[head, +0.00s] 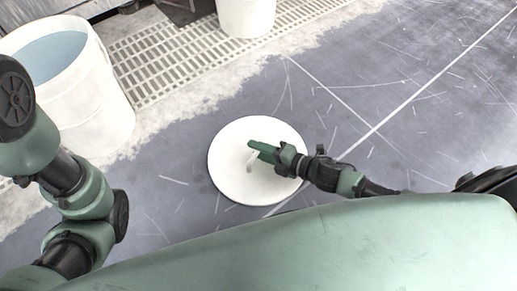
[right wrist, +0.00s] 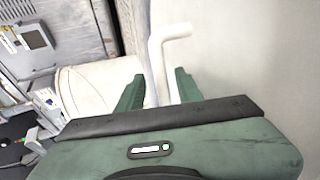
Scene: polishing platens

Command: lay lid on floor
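A round white lid (head: 229,172) appears flat over the dark floor in the middle of the head view. I cannot tell whether it touches the floor. My right gripper (head: 253,149) reaches over the lid from the right, at its small white handle. In the right wrist view, the bent white handle (right wrist: 157,50) stands between the two green fingers of that gripper (right wrist: 159,76). The fingers are apart, with narrow gaps showing beside the handle. The pale lid surface (right wrist: 245,60) fills the right side there. My left arm shows at the left; its gripper is out of view.
An open white bucket (head: 105,95) with a bluish inside stands at upper left, and another white bucket (head: 245,18) at the top. A floor grating (head: 160,62) runs between them. The scratched dark floor (head: 430,100) on the right is clear.

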